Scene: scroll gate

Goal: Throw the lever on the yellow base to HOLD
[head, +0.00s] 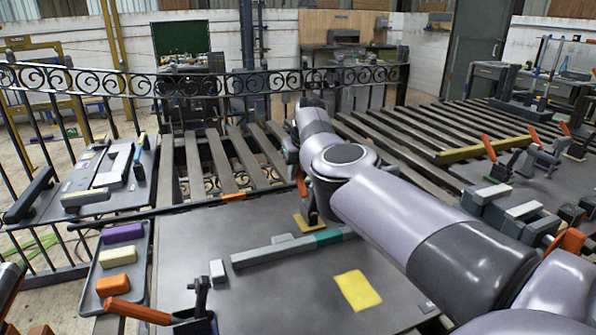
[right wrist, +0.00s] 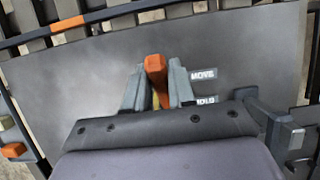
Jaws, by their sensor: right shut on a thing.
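The orange lever (right wrist: 156,68) stands between the two grey fingers of my right gripper (right wrist: 157,80) in the right wrist view. The gripper is shut on it. A sliver of yellow base shows beneath the lever. The MOVE label (right wrist: 203,74) and the partly covered HOLD label (right wrist: 205,99) are to the right of the fingers. In the head view the yellow base (head: 302,223) sits on the dark plate, and the lever's orange edge (head: 301,184) shows beside my right arm. My arm hides most of the lever there. I cannot tell its exact tilt. My left gripper is out of view.
A grey bar with a teal section (head: 330,237) lies near the base. A yellow sheet (head: 357,291) lies on the plate. Another orange-handled lever (head: 138,311) is at front left. A tray (head: 137,285) holds purple, yellow and orange blocks. A black scroll fence (head: 250,82) stands behind.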

